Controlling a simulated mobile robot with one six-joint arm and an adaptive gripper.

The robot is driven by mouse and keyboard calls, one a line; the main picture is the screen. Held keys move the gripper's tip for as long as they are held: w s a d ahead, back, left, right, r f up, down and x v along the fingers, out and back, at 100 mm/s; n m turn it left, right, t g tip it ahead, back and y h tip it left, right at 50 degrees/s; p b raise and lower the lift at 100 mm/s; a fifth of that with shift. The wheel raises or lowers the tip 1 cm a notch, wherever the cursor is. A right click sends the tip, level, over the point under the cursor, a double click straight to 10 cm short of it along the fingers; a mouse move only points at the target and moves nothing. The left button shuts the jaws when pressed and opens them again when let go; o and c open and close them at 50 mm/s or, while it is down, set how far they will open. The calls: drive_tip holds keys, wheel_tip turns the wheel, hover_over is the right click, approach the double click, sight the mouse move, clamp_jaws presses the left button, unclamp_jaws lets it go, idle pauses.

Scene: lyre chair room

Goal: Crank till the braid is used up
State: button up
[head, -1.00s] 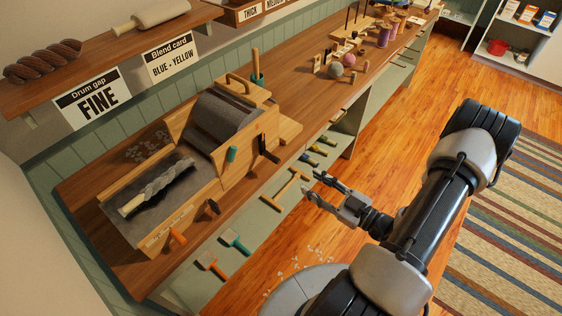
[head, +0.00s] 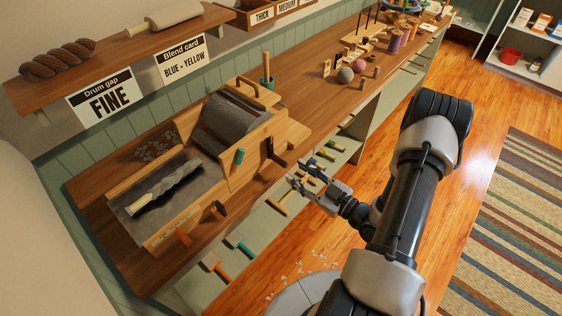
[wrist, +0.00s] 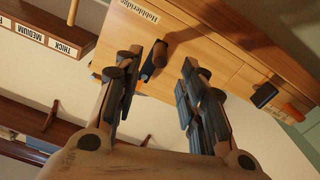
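The wooden drum carder stands on the bench, with its grey drum (head: 235,118) at the back and a feed tray (head: 128,205) at the front. A grey twisted braid (head: 172,186) lies on the tray, with a pale end at lower left. A dark crank handle (head: 273,151) sticks out of the carder's near side. My gripper (head: 299,177) is open and empty, a little in front of that side. In the wrist view, the dark handle (wrist: 155,60) appears between the spread fingers of my gripper (wrist: 160,64), apart from them.
Brushes (head: 215,266) lie on the shelf below. Balls and pegs (head: 346,75) stand farther along the bench.

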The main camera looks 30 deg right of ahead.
sight(287, 166)
drive_tip(key=shift+x, duration=3.65)
drive_tip(key=shift+w, duration=0.1)
drive_tip(key=shift+c, duration=0.3)
clamp_jaws()
